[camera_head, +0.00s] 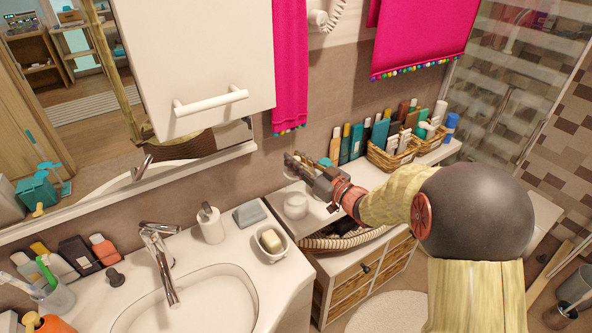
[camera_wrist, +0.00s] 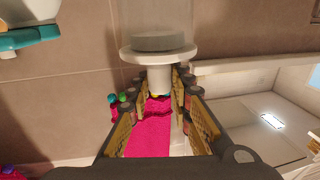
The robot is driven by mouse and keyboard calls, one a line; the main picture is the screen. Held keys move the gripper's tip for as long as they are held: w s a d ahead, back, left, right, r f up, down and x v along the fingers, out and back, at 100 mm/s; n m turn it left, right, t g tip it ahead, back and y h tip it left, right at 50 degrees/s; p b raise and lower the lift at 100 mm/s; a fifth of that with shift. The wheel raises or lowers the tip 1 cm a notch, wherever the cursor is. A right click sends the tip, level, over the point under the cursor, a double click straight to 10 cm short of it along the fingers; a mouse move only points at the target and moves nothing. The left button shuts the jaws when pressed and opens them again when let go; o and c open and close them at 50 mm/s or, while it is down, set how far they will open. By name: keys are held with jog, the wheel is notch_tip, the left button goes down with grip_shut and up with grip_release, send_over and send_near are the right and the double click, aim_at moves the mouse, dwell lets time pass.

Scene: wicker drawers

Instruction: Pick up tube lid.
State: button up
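The tube lid (camera_wrist: 160,56) is a white disc with a short knob in the wrist view. It sits against a clear tube (camera_wrist: 158,22) with something pale inside; the wrist picture appears upside down. My gripper (camera_wrist: 158,84) is open, its fingers apart, with the lid's knob at or just beyond the fingertips. I cannot tell whether they touch. In the head view my gripper (camera_head: 297,163) is by the tiled wall, above the shelf's left end. A small white round container (camera_head: 295,205) stands below it there; I cannot make out the lid in that view.
Several bottles (camera_head: 356,142) and wicker baskets (camera_head: 393,154) stand right of my gripper. A pink towel (camera_head: 290,65) hangs above. The washbasin (camera_head: 195,303), soap dish (camera_head: 272,243) and pump bottle (camera_head: 210,223) are to the left. Wicker drawers (camera_head: 352,292) are below the shelf.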

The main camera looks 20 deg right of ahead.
grip_shut()
